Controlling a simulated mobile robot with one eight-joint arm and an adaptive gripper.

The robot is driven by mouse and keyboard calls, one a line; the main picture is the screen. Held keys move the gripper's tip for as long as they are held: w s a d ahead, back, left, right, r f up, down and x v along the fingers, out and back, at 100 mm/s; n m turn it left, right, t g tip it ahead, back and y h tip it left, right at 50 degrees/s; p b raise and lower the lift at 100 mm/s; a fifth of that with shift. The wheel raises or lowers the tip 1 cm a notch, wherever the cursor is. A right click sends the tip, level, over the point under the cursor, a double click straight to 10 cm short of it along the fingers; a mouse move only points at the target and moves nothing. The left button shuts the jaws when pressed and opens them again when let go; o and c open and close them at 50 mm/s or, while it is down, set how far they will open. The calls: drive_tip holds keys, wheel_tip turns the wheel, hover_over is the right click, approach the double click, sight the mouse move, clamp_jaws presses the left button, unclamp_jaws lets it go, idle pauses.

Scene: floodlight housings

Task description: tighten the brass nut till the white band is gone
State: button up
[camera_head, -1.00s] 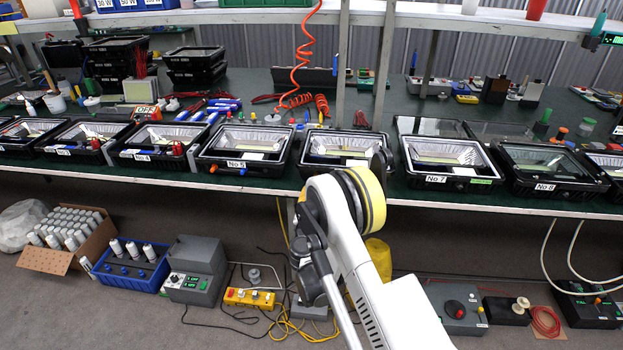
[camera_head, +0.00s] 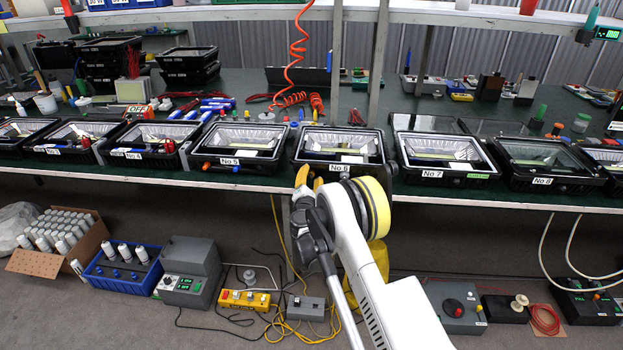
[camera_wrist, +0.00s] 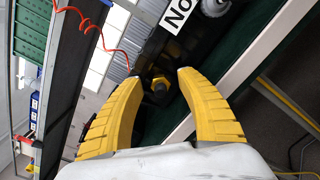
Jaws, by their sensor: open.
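My gripper (camera_head: 308,180) is at the front edge of the bench, just in front of the floodlight housing labelled No 6 (camera_head: 365,170). In the wrist view my gripper (camera_wrist: 160,77) has its two yellow fingers spread apart. A small dark fitting with a brass-yellow part (camera_wrist: 157,82) sits between the fingertips, on the side of a black housing (camera_wrist: 153,48); it looks like the brass nut. I cannot tell whether the fingers touch it. No white band can be made out on it at this size.
Housings No 5 (camera_head: 200,162) and No 7 (camera_head: 400,168) stand close on either side of No 6. A metal post (camera_head: 377,60) rises behind. Below the bench, a yellow switch box (camera_head: 245,300), a grey box (camera_head: 306,308) and cables lie on the floor.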

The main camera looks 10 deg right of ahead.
clamp_jaws()
